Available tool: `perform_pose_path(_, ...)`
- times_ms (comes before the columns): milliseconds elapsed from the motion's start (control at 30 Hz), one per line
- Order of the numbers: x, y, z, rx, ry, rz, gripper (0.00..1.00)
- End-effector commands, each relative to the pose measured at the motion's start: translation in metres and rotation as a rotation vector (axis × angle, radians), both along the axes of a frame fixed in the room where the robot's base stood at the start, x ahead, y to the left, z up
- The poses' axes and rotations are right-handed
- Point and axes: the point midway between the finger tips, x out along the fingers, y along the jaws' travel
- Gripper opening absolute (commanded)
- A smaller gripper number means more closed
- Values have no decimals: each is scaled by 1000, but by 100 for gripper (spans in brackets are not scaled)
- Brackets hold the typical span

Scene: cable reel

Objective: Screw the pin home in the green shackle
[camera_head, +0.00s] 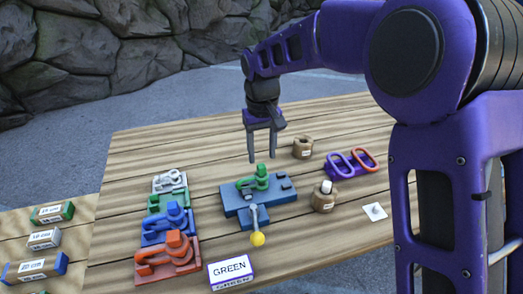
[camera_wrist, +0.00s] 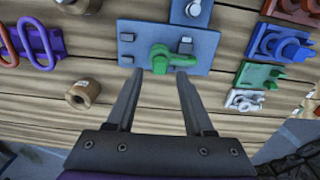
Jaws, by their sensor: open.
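The green shackle (camera_head: 254,180) lies on a blue fixture plate (camera_head: 233,201) in the middle of the table. It also shows in the wrist view (camera_wrist: 172,60), with a rounded green knob at its left end. That knob looks like the pin's head, but how far the pin is in cannot be told. My gripper (camera_head: 265,160) is open and empty, pointing down above and just behind the fixture. In the wrist view my two fingers (camera_wrist: 158,84) are spread apart, with their tips near the plate's edge below the shackle.
A lever with a yellow ball (camera_head: 257,239) stands before the fixture, behind a GREEN sign (camera_head: 231,270).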

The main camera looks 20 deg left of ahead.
Motion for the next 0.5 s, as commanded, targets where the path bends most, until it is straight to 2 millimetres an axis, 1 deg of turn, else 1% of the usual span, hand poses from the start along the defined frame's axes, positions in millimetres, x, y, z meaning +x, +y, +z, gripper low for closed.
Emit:
perform_pose_path(133,0,0,0,-1,1,29,52)
perform_pose_path(500,0,0,-3,-1,1,27,52)
